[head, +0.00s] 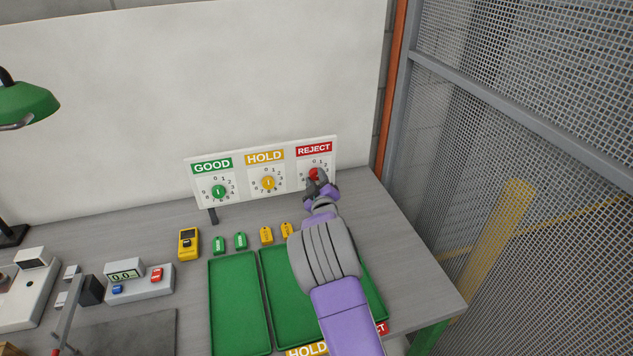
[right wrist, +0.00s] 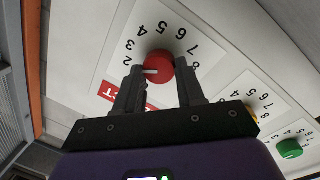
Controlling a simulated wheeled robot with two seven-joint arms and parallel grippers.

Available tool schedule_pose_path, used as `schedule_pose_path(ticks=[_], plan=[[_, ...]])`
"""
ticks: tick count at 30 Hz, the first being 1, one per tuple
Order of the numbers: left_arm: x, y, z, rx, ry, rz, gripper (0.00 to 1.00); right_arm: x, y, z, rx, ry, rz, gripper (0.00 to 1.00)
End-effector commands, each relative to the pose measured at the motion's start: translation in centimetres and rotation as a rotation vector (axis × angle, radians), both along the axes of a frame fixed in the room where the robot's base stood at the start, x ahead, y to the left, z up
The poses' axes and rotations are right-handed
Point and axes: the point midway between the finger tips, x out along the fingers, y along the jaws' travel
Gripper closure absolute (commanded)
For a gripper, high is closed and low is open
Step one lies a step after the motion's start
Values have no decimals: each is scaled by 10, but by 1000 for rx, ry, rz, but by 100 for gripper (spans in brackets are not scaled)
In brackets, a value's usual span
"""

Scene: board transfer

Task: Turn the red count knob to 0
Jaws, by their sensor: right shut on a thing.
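The red count knob (head: 313,174) is on the white board (head: 240,195) under the REJECT label (head: 314,150). In the right wrist view, the red knob (right wrist: 158,66) sits between the two dark fingers of my right gripper (right wrist: 160,76), which is shut on it. In the head view, my right gripper (head: 320,184) covers part of the REJECT dial. The knob's white mark points left in the wrist view, near the 2. A finger hides the digits just below that, so the exact reading is unclear. My left gripper is not in view.
The green knob (head: 218,191) and yellow knob (head: 268,183) are left of the red one. Green trays (head: 238,300) lie in front, partly under my right arm. Yellow and green tags lie between board and trays. A mesh fence (head: 520,110) stands at right.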

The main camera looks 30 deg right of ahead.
Motion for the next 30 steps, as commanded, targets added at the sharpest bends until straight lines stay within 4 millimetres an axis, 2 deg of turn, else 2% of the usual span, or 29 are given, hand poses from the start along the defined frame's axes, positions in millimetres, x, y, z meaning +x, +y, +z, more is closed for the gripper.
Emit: schedule_pose_path(ticks=[18,30], plan=[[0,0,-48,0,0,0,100,0,0,-5,-501,118,-1,92],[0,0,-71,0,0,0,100,0,-1,-6,-817,195,0,92]])
